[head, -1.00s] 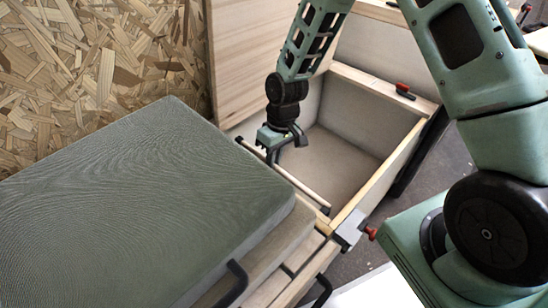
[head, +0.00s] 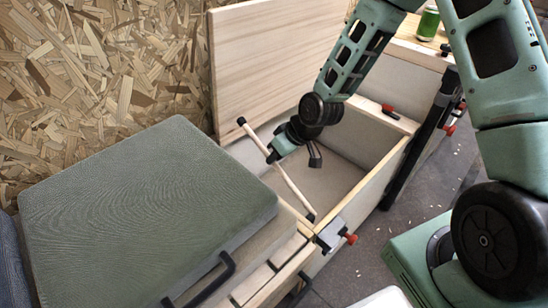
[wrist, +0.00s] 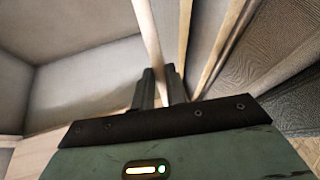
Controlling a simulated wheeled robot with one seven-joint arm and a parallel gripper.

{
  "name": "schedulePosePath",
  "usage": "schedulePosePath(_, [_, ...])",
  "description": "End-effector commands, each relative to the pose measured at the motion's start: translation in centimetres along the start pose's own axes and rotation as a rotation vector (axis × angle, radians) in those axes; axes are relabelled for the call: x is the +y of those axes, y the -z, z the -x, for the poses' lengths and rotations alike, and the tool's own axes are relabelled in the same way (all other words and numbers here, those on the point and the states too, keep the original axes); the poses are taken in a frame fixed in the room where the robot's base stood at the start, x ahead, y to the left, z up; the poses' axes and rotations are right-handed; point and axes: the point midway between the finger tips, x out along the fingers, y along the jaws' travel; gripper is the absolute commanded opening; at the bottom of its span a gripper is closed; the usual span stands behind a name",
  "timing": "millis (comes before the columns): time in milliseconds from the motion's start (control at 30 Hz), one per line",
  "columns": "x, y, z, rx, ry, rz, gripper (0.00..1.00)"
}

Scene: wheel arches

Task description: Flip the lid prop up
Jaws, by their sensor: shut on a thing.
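The lid prop (head: 291,188) is a pale wooden rod with black ends. It slants up to the left from the edge of an open wooden box, its lower end near the box's front corner. My gripper (head: 273,155) is shut on the rod towards its upper end, above the box opening. In the wrist view the rod (wrist: 146,35) runs down between the two dark fingers (wrist: 160,88). The wooden lid (head: 275,60) stands raised at the back of the box, and the rod's upper end is apart from it as far as I can see.
The open box (head: 375,185) has an empty-looking inside. A green cushion (head: 150,205) lies at the left. A grey clamp with a red knob (head: 335,235) sits at the box's front corner. A red-handled tool (head: 390,111) lies on the far rim. A green can (head: 428,23) stands behind.

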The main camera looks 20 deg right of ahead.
Motion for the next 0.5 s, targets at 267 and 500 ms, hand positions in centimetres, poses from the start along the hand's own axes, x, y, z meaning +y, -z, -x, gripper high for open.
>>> schedulePosePath(267, [-0.21, 0.41, 1.11, 0.076, 0.000, 0.015, 0.00])
schedulePosePath(500, [-0.24, 0.45, 1.24, 0.085, -0.001, 0.017, 0.00])
